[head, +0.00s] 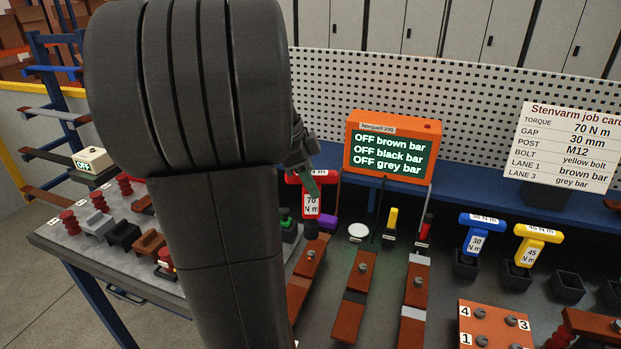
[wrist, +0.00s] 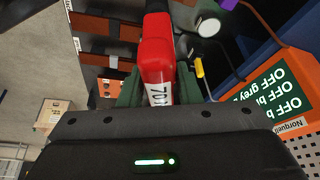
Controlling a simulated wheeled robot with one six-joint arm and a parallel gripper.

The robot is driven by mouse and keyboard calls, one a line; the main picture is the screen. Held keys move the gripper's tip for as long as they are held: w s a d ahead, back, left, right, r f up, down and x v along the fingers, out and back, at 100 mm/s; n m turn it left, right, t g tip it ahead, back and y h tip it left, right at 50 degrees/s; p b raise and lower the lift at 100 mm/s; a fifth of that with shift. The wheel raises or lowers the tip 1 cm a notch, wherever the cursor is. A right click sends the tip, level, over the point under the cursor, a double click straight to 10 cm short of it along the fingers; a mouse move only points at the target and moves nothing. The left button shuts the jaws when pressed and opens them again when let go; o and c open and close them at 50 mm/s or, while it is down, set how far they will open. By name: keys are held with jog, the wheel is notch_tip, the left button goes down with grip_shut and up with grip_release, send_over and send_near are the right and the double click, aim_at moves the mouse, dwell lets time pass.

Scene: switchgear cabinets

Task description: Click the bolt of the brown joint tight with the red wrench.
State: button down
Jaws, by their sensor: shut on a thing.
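The red wrench (head: 312,196), marked 70 N m, stands upright in the head view beside my arm. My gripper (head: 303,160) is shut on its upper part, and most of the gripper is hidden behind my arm. In the wrist view the red wrench (wrist: 157,60) runs between the green fingers to the top edge; its lower end is out of frame. The brown joint (head: 299,284) is on the leftmost copper bar, partly hidden by my arm. A bolt (head: 311,254) shows on that bar, just below the wrench's dark lower end. I cannot tell whether they touch.
An orange display (head: 391,146) reads OFF for brown, black and grey bars. Bars with black (head: 355,297) and grey (head: 412,313) joints lie to the right. Blue (head: 475,240) and yellow (head: 530,248) wrenches stand in holders. A job card (head: 568,145) stands behind.

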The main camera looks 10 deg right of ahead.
aim_at(311, 206)
jog(key=shift+w, duration=0.1)
jog(key=shift+f+b, duration=2.3)
jog(key=shift+f, duration=0.35)
jog(key=shift+f+b, duration=0.75)
jog(key=shift+f, duration=0.05)
dwell(0.4)
jog(key=shift+m+g+y+p, duration=0.3)
jog(key=shift+m+g+p, duration=0.35)
jog(key=shift+m, duration=1.35)
jog(key=shift+m+g+y+p, duration=0.5)
jog(key=shift+m+g, duration=0.15)
jog(key=shift+m, duration=1.15)
jog(key=shift+m, duration=0.3)
